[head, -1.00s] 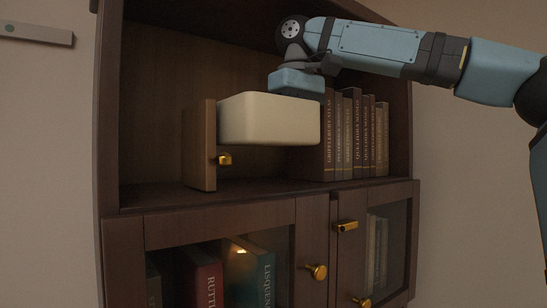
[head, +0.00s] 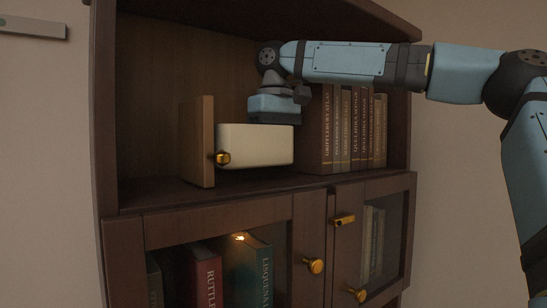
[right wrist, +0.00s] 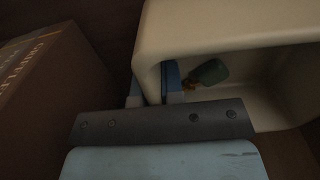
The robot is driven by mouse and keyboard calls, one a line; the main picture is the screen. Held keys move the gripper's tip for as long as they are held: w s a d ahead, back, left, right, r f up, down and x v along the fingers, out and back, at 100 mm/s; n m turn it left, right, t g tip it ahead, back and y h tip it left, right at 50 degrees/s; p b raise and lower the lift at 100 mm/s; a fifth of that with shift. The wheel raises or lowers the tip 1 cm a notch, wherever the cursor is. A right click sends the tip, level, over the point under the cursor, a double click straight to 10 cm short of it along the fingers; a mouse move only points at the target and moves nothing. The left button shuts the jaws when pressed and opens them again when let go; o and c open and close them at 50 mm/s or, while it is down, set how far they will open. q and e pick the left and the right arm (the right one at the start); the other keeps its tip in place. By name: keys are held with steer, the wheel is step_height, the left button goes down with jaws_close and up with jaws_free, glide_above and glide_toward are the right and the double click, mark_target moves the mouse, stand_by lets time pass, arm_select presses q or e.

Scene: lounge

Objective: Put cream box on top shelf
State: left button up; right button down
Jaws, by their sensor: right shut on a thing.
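The cream box (head: 255,146) is an open-topped, rounded box inside the open top shelf (head: 150,193) of a dark wooden bookcase. My right gripper (right wrist: 153,88) is shut on one wall of the box, with a finger on each side of it. In the head view my right gripper (head: 274,110) reaches down onto the box's right end. The box looks level and low over the shelf board; I cannot tell if it touches. In the right wrist view the box interior (right wrist: 245,75) holds a small green object (right wrist: 208,72). My left gripper is not in view.
A row of books (head: 350,130) stands right of the box. An upright wooden panel (head: 198,142) with a gold knob (head: 223,158) stands at its left. Glass-fronted doors with gold knobs (head: 315,266) are below. The shelf's far left is bare.

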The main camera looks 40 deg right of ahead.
steer(key=shift+f, duration=0.7)
steer(key=shift+w+f+p, duration=0.2)
steer(key=shift+f+p, duration=0.1)
steer(key=shift+f, duration=0.4)
steer(key=c, duration=1.2)
jaws_free()
steer(key=shift+c, duration=0.2)
step_height(320, 180, up, 8)
steer(key=shift+f+b, duration=0.1)
steer(key=shift+b, duration=0.25)
steer(key=shift+f, duration=0.1)
